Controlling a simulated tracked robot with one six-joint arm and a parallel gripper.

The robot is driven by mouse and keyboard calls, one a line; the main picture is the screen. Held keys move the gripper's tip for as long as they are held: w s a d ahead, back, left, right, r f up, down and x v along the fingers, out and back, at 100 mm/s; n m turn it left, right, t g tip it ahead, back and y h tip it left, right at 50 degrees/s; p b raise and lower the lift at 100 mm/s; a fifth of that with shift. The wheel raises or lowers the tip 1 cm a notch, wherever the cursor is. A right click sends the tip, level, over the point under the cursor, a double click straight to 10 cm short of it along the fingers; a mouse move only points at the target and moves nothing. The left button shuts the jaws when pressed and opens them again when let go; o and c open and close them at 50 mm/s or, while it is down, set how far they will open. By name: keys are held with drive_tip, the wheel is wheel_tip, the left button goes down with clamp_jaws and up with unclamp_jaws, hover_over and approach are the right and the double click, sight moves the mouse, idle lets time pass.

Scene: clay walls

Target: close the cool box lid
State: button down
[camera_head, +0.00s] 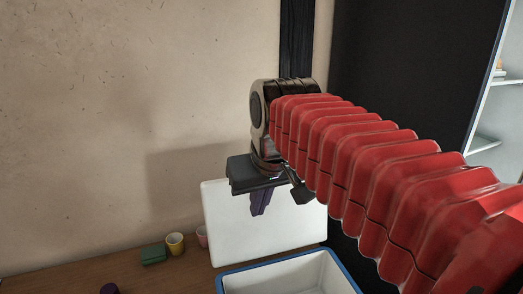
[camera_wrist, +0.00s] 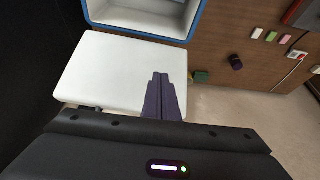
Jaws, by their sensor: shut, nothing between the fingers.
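The cool box (camera_head: 340,272) is white inside with a blue rim, at the bottom of the head view, partly cut off. It also shows at the top of the wrist view (camera_wrist: 188,31). Its white lid (camera_head: 235,235) stands open and raised behind the box. In the wrist view the lid (camera_wrist: 105,70) spreads out below the box opening. My gripper (camera_head: 258,212) has dark purple fingers, shut and empty, pointing down by the upper edge of the lid. In the wrist view its fingers (camera_wrist: 160,76) overlap the lid's right part. I cannot tell whether they touch it.
A yellow cup (camera_head: 175,243), a pink cup (camera_head: 202,237) and a green block (camera_head: 153,255) stand on the wooden surface (camera_head: 75,277) left of the lid. A dark purple object (camera_wrist: 236,62) also lies there. A clay wall (camera_head: 120,120) rises behind; white shelves (camera_head: 490,125) stand far right.

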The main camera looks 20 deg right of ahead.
drive_tip(key=w+d+r, duration=0.5)
drive_tip(key=w, duration=0.5)
drive_tip(key=w+d+r+g, duration=0.1)
drive_tip(key=w+d+r, duration=0.5)
drive_tip(key=w, duration=0.4)
drive_tip(key=shift+m+g, duration=0.3)
drive_tip(key=shift+m, duration=0.1)
drive_tip(key=shift+w+f, duration=0.15)
drive_tip(key=shift+f, duration=0.05)
drive_tip(key=shift+s+f, duration=0.2)
drive_tip(key=shift+f, duration=1.3)
drive_tip(key=shift+s+f, duration=0.25)
drive_tip(key=shift+f, duration=1.3)
drive_tip(key=shift+s+f, duration=0.2)
drive_tip(key=shift+f, duration=1.3)
